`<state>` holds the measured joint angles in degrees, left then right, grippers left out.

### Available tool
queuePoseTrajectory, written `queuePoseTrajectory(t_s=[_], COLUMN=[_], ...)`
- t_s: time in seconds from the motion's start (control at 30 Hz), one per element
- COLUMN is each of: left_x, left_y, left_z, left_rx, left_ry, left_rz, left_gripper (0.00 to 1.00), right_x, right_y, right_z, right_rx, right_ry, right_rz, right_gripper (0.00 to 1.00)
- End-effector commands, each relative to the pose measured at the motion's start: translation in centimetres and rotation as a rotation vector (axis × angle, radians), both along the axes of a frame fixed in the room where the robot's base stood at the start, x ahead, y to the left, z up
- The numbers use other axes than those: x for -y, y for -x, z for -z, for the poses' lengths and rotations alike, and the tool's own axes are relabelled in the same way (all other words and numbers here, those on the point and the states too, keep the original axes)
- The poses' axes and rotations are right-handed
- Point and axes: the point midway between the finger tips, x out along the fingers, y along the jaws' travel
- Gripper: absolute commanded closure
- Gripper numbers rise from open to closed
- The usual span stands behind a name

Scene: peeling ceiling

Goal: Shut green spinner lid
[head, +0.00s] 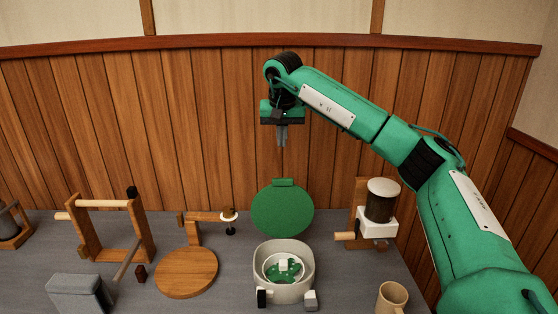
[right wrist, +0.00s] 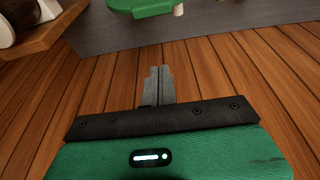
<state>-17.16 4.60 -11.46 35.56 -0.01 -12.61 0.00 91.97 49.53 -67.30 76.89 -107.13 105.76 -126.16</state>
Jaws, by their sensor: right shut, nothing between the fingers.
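The green spinner lid (head: 283,208) stands open and upright at the back of the pale spinner bowl (head: 292,252). Inside the bowl is a white and green insert. My right gripper (head: 282,143) is shut and empty, pointing down, above and behind the raised lid, apart from it. In the right wrist view its closed fingers (right wrist: 157,85) show against the wood wall. A green edge at the top of that view, probably the lid (right wrist: 140,5), lies beyond the fingertips. My left gripper is not in view.
A wooden stand with a dark jar (head: 380,203) is right of the lid; a tan mug (head: 391,298) is at front right. A round wooden board (head: 187,272), a wooden frame (head: 100,203) and a grey block (head: 80,293) are left. The panelled wall (head: 200,120) rises behind.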

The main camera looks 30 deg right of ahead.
Motion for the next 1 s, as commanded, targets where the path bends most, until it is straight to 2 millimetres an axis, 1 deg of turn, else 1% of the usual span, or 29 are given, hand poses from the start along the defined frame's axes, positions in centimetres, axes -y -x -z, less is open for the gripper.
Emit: queuePoseTrajectory(t_s=[0.17, 0.5, 0.6, 0.8, 1.0], left_x=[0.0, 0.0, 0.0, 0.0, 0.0], left_y=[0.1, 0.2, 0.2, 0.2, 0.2], left_z=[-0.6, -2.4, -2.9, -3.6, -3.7], left_rx=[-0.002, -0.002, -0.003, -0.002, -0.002], left_ry=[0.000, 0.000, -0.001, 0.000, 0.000], left_rz=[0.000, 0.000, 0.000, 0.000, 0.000], left_gripper=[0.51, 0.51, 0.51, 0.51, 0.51], right_x=[0.5, 1.3, 0.6, -0.4, -0.8], right_y=[-0.4, -2.0, -0.8, 0.8, 1.4], right_z=[2.4, 9.5, 9.1, 9.0, 9.1], right_rx=[-0.007, -0.006, -0.001, -0.001, -0.002], right_ry=[0.004, 0.001, 0.001, 0.001, -0.001], right_rz=[0.002, 0.001, -0.003, -0.001, 0.000], right_gripper=[1.00, 1.00, 1.00, 1.00, 1.00])
